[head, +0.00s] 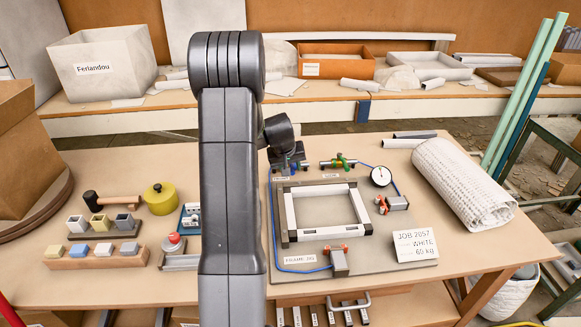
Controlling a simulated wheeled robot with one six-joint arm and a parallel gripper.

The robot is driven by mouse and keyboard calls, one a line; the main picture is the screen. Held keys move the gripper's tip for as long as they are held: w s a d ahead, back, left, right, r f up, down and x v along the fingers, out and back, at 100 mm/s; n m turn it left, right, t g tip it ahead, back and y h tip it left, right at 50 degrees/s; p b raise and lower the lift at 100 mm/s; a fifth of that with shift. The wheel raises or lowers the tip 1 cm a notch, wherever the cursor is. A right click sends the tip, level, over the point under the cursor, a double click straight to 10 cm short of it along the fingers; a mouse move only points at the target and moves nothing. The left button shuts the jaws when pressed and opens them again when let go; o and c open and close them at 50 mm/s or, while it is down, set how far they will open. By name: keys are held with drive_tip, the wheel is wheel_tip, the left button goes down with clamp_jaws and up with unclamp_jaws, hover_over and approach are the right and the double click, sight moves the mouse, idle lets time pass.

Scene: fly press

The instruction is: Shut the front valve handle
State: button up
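My gripper (291,163) is at the back left of the grey fixture board, low over the small label (282,179) there, which is too small to read surely. It covers most of the fitting behind that label; only a bit of blue (293,170) shows under it. Whether the fingers are open, shut or touching the handle cannot be seen. To the right, a valve with a green handle (341,160) and reddish ends stands uncovered behind a second label (331,174). A blue hose (274,225) runs from the back left corner to the front clamp (338,260).
A white frame (325,211) lies on the board between clamps. A gauge (381,176), a job card (415,246) and a rolled white mesh (462,183) are to the right. A yellow pot (160,198) and a mallet (108,200) are left. My arm hides the middle left.

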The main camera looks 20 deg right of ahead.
drive_tip(key=v, duration=1.3)
drive_tip(key=shift+s+r, duration=0.15)
drive_tip(key=shift+r, duration=0.2)
drive_tip(key=shift+a, duration=0.1)
drive_tip(key=x, duration=1.4)
drive_tip(key=shift+r, duration=0.2)
